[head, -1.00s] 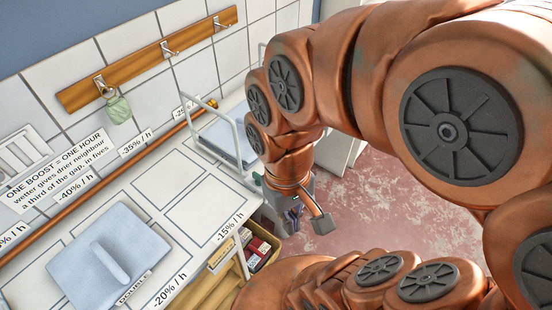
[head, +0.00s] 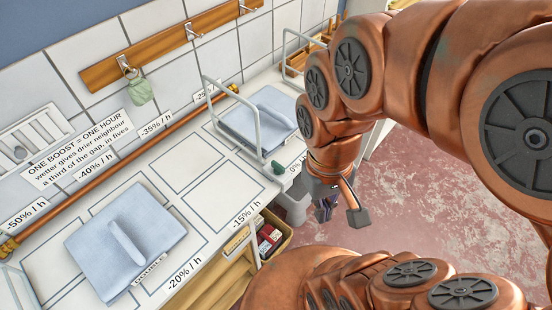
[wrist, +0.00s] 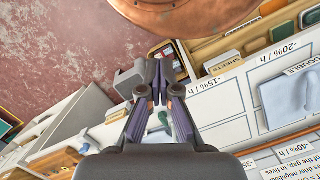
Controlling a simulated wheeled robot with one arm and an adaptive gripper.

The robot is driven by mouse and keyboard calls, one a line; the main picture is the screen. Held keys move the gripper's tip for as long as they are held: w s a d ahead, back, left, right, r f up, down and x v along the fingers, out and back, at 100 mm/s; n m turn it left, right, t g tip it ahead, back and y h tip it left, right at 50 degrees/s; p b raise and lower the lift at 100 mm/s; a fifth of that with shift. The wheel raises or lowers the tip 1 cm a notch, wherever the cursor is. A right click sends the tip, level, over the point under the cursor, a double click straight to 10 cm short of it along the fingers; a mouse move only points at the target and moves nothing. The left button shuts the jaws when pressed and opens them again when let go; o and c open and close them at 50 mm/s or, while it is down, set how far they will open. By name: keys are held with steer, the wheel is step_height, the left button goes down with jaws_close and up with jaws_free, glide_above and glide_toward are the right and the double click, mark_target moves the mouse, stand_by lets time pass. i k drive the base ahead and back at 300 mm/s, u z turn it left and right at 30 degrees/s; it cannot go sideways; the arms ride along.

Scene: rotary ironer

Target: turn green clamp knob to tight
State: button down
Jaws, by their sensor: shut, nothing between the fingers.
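The green clamp knob (head: 278,167) is a small dark green lump at the front edge of the white counter, by the foot of a wire frame. In the wrist view a green piece that looks like it (wrist: 165,121) shows just beyond my fingers, partly hidden by them. My gripper (head: 325,210) hangs beyond the counter's front edge, to the right of and lower in the picture than the knob, apart from it. In the wrist view my gripper (wrist: 160,80) is shut and empty. The knob's marks and turn position are too small to tell.
A wire frame (head: 258,130) stands over a folded blue cloth (head: 262,118) beside the knob. Another blue cloth (head: 88,258) lies on the counter at left. A copper rail (head: 160,130) runs along the back. Open red floor (head: 400,200) lies right.

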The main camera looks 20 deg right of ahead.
mark_target(278, 170)
steer(key=k, duration=0.85)
steer(key=u, duration=0.95)
steer(key=i, duration=0.55)
